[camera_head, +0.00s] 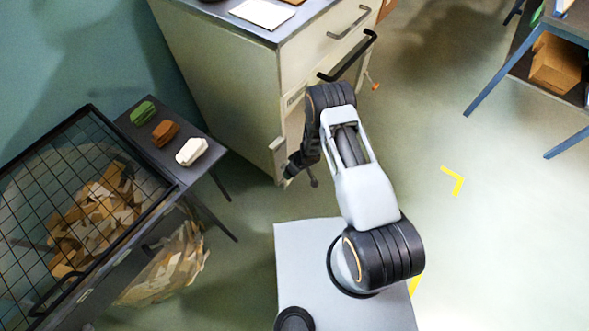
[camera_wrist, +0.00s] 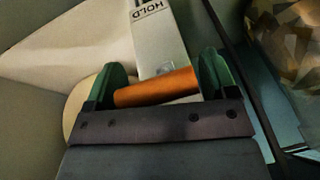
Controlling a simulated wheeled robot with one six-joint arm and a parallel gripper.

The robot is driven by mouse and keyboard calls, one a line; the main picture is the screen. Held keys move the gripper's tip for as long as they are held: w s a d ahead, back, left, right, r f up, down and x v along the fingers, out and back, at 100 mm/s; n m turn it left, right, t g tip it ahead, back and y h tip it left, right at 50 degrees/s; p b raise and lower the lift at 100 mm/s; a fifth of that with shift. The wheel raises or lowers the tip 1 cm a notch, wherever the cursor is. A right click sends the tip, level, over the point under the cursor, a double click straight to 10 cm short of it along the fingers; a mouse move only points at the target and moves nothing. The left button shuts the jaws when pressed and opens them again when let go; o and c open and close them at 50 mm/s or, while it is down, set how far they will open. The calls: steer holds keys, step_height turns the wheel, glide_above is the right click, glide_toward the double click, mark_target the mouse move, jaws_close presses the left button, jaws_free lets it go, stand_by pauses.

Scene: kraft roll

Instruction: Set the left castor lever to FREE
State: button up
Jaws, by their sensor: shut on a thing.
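The left castor lever, an orange rod, (camera_wrist: 158,88) lies across the gap between the two green fingertips of my gripper (camera_wrist: 165,78) in the wrist view. My gripper is shut on it. Just beyond the lever is a pale plate (camera_wrist: 165,48) marked HOLD. A FREE mark is not visible. In the head view my gripper (camera_head: 291,170) is low at the near corner of the cream cabinet (camera_head: 235,95). There the lever is hidden by my gripper and arm.
Another orange lever (camera_head: 373,83) shows at the cabinet's right side, near a black handle (camera_head: 348,57). A dark bench (camera_head: 207,166) with coloured blocks and a wire cage (camera_head: 70,190) of paper scraps stand at left. Floor at right is clear around a yellow mark (camera_head: 456,181).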

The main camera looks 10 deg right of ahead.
steer(key=shift+a+r, duration=0.1)
steer(key=shift+a, duration=0.1)
steer(key=o, duration=1.1)
steer(key=shift+s, duration=0.1)
steer(key=shift+c, duration=0.2)
steer(key=shift+o, duration=0.7)
steer(key=shift+d, duration=0.1)
steer(key=shift+r, duration=0.15)
steer(key=p+v, duration=0.3)
steer(key=v, duration=1)
steer(key=shift+d+r+p, duration=0.2)
steer(key=shift+r+p, duration=0.1)
steer(key=shift+p, duration=0.1)
